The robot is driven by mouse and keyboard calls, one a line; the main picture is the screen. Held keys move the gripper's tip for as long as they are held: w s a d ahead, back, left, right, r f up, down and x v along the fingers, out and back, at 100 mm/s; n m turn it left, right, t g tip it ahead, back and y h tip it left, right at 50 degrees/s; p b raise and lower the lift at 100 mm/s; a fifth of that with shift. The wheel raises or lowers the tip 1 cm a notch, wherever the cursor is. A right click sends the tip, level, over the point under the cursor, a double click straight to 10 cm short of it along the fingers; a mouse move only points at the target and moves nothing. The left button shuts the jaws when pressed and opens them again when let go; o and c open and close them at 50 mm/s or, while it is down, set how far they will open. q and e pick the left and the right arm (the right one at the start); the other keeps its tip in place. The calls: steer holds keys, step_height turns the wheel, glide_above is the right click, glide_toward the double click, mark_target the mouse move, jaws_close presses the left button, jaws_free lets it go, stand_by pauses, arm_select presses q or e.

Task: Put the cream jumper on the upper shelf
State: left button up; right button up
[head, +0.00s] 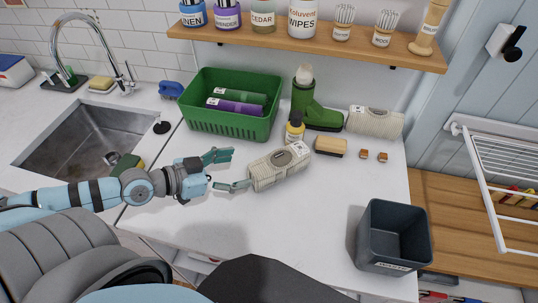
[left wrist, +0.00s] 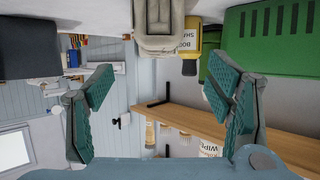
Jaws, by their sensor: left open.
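A folded cream knitted bundle (head: 278,168), which looks like the jumper, lies on the white counter in the middle of the head view. A similar cream bundle (head: 375,122) lies farther back at the right. My left gripper (head: 240,169) is open and empty just left of the nearer bundle, with one fingertip close to its left end; I cannot tell whether they touch. In the left wrist view a cream bundle (left wrist: 158,28) shows at the top, beyond the open fingers (left wrist: 160,90). The upper wooden shelf (head: 320,42) is on the back wall. My right gripper is not in view.
A green basket (head: 228,128) with rolls, a green boot (head: 318,114), a yellow bottle (head: 294,130) and a brush (head: 330,147) stand behind. A dark bin (head: 392,238) is at the front right. Jars and brushes fill much of the shelf.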

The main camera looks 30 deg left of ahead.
mark_target(258, 165)
arm_select(q)
steer(key=b+x, duration=0.1)
steer(key=x, duration=0.7)
steer(key=shift+f, duration=0.15)
steer(key=x, duration=0.4)
steer(key=shift+w+d+f, duration=0.15)
steer(key=shift+f, duration=0.3)
steer(key=shift+r, duration=0.1)
jaws_close()
